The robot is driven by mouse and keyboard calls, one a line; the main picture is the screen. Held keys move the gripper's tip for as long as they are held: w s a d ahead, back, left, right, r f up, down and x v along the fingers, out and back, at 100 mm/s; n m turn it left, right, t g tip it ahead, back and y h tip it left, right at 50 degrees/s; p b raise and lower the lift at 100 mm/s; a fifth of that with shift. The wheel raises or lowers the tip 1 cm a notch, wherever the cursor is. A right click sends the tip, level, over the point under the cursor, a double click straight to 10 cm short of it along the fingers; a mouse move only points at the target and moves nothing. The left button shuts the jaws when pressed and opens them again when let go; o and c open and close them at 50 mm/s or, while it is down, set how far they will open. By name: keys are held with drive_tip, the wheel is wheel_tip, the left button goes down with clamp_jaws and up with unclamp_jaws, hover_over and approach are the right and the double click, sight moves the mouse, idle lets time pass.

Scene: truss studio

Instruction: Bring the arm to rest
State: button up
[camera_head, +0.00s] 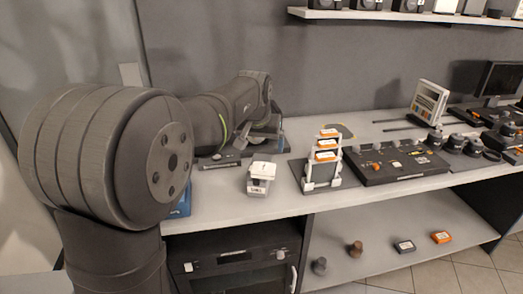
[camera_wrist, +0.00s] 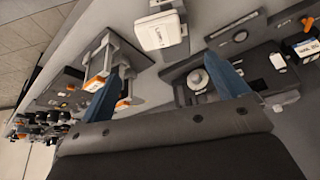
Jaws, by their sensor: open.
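My arm reaches over the light worktop from the left in the head view, with my gripper (camera_head: 266,136) at its far end above the back of the worktop. In the wrist view two blue fingers stand well apart, so my gripper (camera_wrist: 166,64) is open, with nothing held between them. A white box-like device (camera_head: 261,178) stands on the worktop in front of my gripper. It also shows beyond the fingers in the wrist view (camera_wrist: 160,28). The fingertips are hard to make out in the head view.
A white rack (camera_head: 325,170) with orange-labelled blocks stands right of the device. A dark tray (camera_head: 396,164), lenses and a monitor (camera_head: 498,78) lie further right. A shelf (camera_head: 400,15) runs above. A black cabinet (camera_head: 235,262) and a lower shelf (camera_head: 400,225) are below.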

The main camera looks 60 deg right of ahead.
sight(264, 166)
idle(0.4)
drive_tip(key=x, duration=1.1)
drive_tip(key=shift+d+f, duration=0.1)
drive_tip(key=shift+f, duration=0.2)
drive_tip(key=shift+d, duration=0.15)
drive_tip(key=shift+r, duration=1.85)
drive_tip(key=shift+f, duration=0.1)
